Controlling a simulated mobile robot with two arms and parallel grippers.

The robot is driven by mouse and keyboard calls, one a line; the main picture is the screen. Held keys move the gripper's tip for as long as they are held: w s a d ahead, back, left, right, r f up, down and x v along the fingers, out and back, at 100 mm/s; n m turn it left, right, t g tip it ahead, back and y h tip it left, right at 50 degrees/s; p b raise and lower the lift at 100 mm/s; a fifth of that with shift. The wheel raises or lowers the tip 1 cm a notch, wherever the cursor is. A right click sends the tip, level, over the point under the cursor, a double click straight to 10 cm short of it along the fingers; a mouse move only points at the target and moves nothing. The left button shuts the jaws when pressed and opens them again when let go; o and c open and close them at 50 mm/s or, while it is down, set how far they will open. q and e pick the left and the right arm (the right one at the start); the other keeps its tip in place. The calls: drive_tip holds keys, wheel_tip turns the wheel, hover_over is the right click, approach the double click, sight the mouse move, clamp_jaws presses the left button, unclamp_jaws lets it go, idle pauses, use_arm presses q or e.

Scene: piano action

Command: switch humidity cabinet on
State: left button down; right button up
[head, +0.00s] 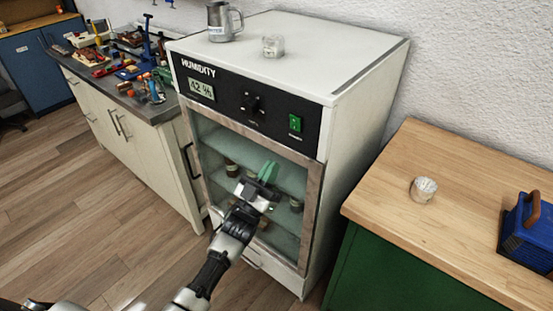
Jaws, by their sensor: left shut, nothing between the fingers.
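The humidity cabinet (367,91) is a white box with a black front panel marked HUMIDITY. Its display (201,89) shows digits that look like 42 %. A dark knob (252,104) sits mid-panel, and a green rocker switch (295,123) is at the panel's right; I cannot tell its position. The glass door (224,140) is shut, with several small jars behind it. My left gripper (268,171) has green fingertips, shut and empty. It is in front of the glass door, below and left of the switch, apart from the switch. My right gripper is not in view.
A metal jug (222,21) and a small glass jar (273,46) stand on the cabinet. A tool-covered bench (147,104) is at left. At right, a wooden-topped green counter (459,189) holds a jar (423,189) and a blue box (528,232). Floor at left is clear.

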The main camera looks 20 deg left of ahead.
use_arm(q)
drive_tip(key=shift+b+v, duration=0.5)
drive_tip(key=shift+v, duration=1.75)
drive_tip(key=shift+w, duration=0.1)
drive_tip(key=s+a+f+n+g+y, duration=0.15)
drive_tip(key=s+f+g, duration=0.25)
drive_tip(key=f, duration=0.8)
drive_tip(key=s+f+g+y, duration=0.3)
drive_tip(key=s+f+g, duration=0.1)
drive_tip(key=f, duration=0.8)
drive_tip(key=s+f+n+g+y, duration=0.1)
drive_tip(key=s+f+g+y, duration=0.25)
drive_tip(key=f, duration=0.85)
drive_tip(key=s+f+g, duration=0.4)
drive_tip(key=s+f, duration=0.1)
drive_tip(key=s, duration=0.6)
drive_tip(key=s+a+f+g, duration=0.1)
drive_tip(key=s+f+g, duration=0.3)
drive_tip(key=s, duration=0.7)
drive_tip(key=s+a+f+g+y, duration=0.1)
drive_tip(key=s+f+g, duration=0.3)
drive_tip(key=s+f, duration=0.4)
drive_tip(key=s+m, duration=0.1)
drive_tip(key=s, duration=0.3)
drive_tip(key=shift+a+f, duration=0.15)
drive_tip(key=shift+f, duration=0.1)
drive_tip(key=shift+s, duration=0.1)
